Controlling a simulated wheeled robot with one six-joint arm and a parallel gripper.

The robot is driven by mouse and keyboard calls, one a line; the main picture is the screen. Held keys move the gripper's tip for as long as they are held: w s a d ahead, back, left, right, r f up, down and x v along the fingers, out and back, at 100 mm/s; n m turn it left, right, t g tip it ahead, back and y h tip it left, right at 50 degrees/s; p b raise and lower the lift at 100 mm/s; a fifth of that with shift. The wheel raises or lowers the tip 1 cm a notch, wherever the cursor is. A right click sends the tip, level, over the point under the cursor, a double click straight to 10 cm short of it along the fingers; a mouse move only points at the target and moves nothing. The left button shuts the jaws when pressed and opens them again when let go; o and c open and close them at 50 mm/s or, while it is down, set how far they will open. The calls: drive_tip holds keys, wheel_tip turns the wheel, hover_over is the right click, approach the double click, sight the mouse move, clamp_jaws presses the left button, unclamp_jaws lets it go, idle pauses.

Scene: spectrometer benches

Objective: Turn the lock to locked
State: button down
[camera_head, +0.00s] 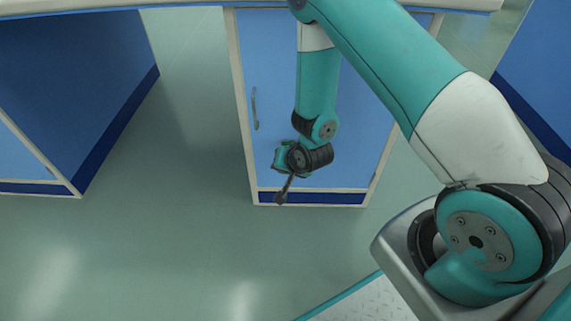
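No lock can be made out in this view. A blue cabinet door (272,60) in a pale frame stands under the bench, upright and apparently shut, with a slim metal handle (255,108) near its left edge. My gripper (281,198) is a small dark shape at the end of my teal arm, in front of the lower part of this door. It points down and to the left, below the handle. I see nothing held in it, but its fingers are too small to tell open from shut. My arm hides part of the door's middle and right side.
The bench top edge (190,4) runs along the top. Another blue cabinet (75,60) stands at the left, and a blue panel (540,70) at the upper right. The grey-green floor (150,240) is clear between them.

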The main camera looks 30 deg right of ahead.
drive_tip(key=shift+w+a, duration=0.35)
drive_tip(key=shift+a, duration=0.1)
idle(0.5)
drive_tip(key=shift+r, duration=0.1)
drive_tip(key=a+p+v, duration=0.2)
drive_tip(key=p+v, duration=0.5)
drive_tip(key=v, duration=0.3)
drive_tip(key=shift+s+p, duration=0.2)
drive_tip(key=shift+p, duration=0.15)
drive_tip(key=shift+a, duration=0.1)
